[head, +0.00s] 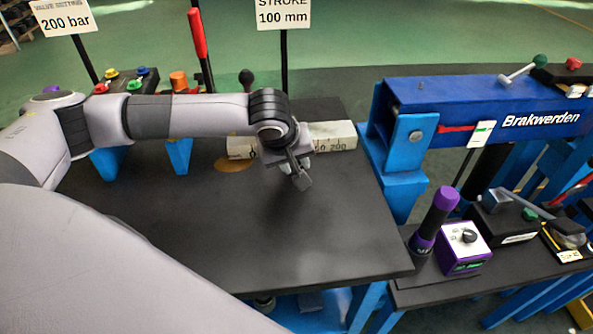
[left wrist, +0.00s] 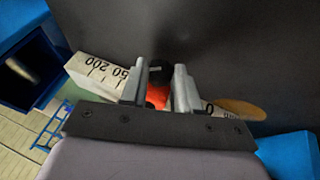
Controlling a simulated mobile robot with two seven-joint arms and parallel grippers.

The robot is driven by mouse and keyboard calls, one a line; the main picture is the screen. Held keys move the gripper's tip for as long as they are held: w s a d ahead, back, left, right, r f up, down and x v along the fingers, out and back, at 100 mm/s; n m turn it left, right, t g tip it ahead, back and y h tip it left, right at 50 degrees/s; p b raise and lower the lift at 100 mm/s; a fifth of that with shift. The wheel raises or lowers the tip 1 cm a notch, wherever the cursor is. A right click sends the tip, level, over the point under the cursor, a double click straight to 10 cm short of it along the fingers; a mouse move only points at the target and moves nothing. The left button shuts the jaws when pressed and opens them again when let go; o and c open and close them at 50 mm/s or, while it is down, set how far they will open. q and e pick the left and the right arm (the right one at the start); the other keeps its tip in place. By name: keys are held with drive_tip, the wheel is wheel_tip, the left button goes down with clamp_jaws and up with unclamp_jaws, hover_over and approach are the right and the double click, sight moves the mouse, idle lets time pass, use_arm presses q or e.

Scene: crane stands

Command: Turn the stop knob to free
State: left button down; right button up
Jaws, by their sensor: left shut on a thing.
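My left gripper (head: 301,176) reaches over the black bench top, at the near side of a white scale bar. In the left wrist view its two metal fingers (left wrist: 162,88) stand on both sides of a small dark knob (left wrist: 160,73), which I take for the stop knob. The fingers are shut on it. A red-orange patch (left wrist: 157,97) shows between the fingers below it. The gripper hides the knob in the head view, and I cannot read its free or stop marks. My right gripper is not in view.
The white scale bar (head: 335,136) lies behind the gripper. A blue crane arm (head: 460,105) marked Brakwerden stands to the right. A side shelf holds a purple-topped cylinder (head: 436,215) and a white-topped box with a black knob (head: 464,245). The front of the bench top (head: 290,240) is clear.

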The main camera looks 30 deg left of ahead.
use_arm(q)
drive_tip(key=shift+a+t+h+b, duration=0.1)
drive_tip(key=shift+t+h+b, duration=0.35)
drive_tip(key=shift+b, duration=0.5)
drive_tip(key=c, duration=0.8)
unclamp_jaws()
drive_tip(key=shift+v, duration=3.65)
